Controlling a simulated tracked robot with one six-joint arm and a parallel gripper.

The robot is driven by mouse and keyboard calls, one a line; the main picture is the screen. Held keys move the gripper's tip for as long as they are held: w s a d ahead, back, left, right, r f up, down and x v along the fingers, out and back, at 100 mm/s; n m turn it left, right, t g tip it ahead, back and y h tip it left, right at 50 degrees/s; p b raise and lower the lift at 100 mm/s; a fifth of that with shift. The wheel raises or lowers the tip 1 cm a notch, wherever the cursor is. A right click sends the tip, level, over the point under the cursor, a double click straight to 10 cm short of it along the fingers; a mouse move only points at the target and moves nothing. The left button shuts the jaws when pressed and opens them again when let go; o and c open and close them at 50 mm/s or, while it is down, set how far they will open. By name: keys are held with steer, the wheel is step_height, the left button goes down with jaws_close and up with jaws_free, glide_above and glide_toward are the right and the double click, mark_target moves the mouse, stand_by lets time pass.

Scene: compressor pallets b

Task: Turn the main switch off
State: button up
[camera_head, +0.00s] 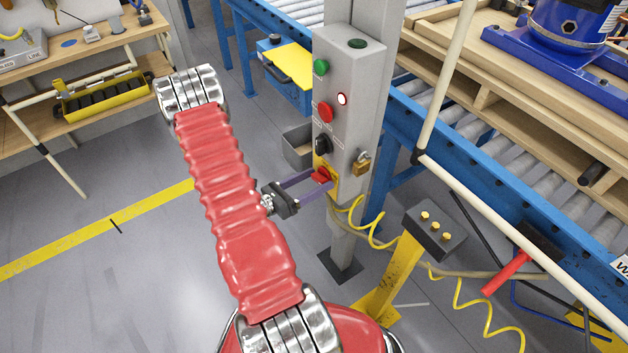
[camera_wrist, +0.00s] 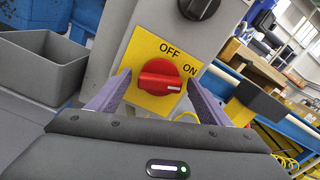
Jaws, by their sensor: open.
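The main switch is a red rotary knob (camera_wrist: 160,77) on a yellow plate (camera_wrist: 140,52) marked OFF and ON. In the wrist view the white mark on the knob points right, toward the side where ON is printed. The knob also shows low on the grey control box in the head view (camera_head: 321,175). My gripper (camera_head: 318,182) is open, with its purple fingers on either side of the knob. In the wrist view the fingers (camera_wrist: 155,100) stand apart from the knob, left and right of it. Whether the fingertips touch the plate cannot be told.
The grey control box (camera_head: 350,100) carries a green button, a red button, a lit lamp and a black knob (camera_head: 322,145). A brass padlock (camera_head: 361,163) hangs on its side. A yellow coiled cable (camera_head: 372,228) hangs below. A grey bin (camera_wrist: 42,65) is at left.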

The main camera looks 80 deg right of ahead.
steer(key=shift+c, duration=0.5)
steer(key=c, duration=0.9)
steer(key=shift+d, duration=0.15)
steer(key=shift+c, duration=0.2)
steer(key=shift+n, duration=0.4)
steer(key=n, duration=0.6)
steer(key=shift+w+f, duration=0.15)
steer(key=n, duration=0.7)
steer(key=shift+f, duration=0.15)
